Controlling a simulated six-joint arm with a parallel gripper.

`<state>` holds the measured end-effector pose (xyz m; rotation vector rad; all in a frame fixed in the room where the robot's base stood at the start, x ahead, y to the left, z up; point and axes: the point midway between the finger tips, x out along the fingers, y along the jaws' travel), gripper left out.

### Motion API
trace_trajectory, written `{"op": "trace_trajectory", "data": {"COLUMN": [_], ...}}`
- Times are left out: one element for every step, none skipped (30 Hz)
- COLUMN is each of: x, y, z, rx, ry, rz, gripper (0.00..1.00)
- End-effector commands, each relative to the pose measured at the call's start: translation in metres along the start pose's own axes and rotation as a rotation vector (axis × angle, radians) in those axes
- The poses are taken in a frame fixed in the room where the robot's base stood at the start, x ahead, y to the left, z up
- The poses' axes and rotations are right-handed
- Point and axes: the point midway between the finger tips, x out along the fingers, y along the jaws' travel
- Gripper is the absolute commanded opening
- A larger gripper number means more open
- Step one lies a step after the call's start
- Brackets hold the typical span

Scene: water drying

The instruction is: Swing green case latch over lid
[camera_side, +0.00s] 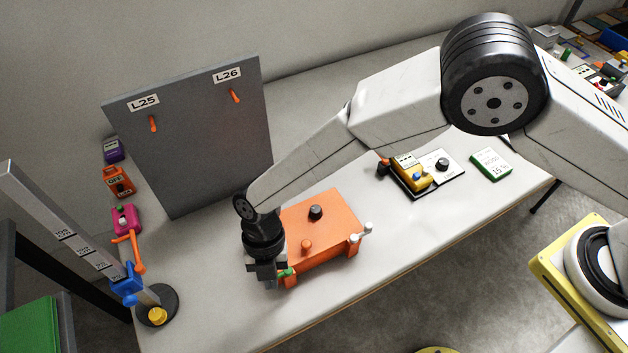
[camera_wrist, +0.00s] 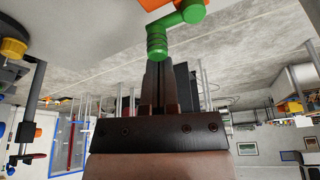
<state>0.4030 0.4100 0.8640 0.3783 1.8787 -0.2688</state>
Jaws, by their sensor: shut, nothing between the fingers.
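An orange case (camera_side: 328,222) lies on the table with its lid down, a dark knob and an orange knob on top. Its green latch (camera_side: 287,272) is at the near left corner, partly hidden by my gripper (camera_side: 268,282). In the wrist view the green latch (camera_wrist: 176,29) shows as a bent piece with a ribbed end, beside a bit of orange case (camera_wrist: 152,4). My gripper (camera_wrist: 158,66) is shut and empty, its tips right by the ribbed end; I cannot tell whether they touch. A white latch (camera_side: 364,233) sticks out from the case's right side.
A grey panel (camera_side: 190,140) with orange pegs stands behind left. A post with a blue clamp (camera_side: 127,284) and round base stands at the left. A yellow device (camera_side: 414,172) and a green box (camera_side: 491,165) lie right of the case. The table's front edge is close.

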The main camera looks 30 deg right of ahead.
Motion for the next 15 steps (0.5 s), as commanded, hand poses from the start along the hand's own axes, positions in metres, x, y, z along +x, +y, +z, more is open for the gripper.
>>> {"op": "trace_trajectory", "data": {"x": [-0.0001,-0.0002,-0.0002,-0.0003,-0.0004,-0.0006,-0.0007,-0.0008,-0.0009,-0.0009,-0.0009,-0.001,-0.001,-0.001,-0.001], "y": [0.0001,0.0001,0.0002,0.0003,0.0004,0.0006,0.0009,0.0012,0.0014,0.0015,0.0016,0.0017,0.0017,0.0018,0.0019], "z": [0.0,0.0,0.0001,0.0002,0.0003,0.0006,0.0008,0.001,0.0012,0.0013,0.0013,0.0014,0.0015,0.0015,0.0016], "rx": [0.005,0.01,0.018,0.027,0.036,0.051,0.063,0.073,0.082,0.087,0.092,0.1,0.106,0.113,0.121], "ry": [0.0,0.0,0.0,0.001,0.001,0.001,0.0,0.0,-0.001,-0.001,0.0,0.0,0.0,0.0,0.001], "rz": [0.002,0.003,0.006,0.009,0.012,0.018,0.022,0.026,0.03,0.032,0.033,0.036,0.038,0.04,0.043], "gripper": [0.0,0.0,0.0,0.0,0.0,0.0,0.0,0.0,0.0,0.0,0.0,0.0,0.0,0.0,0.0]}}
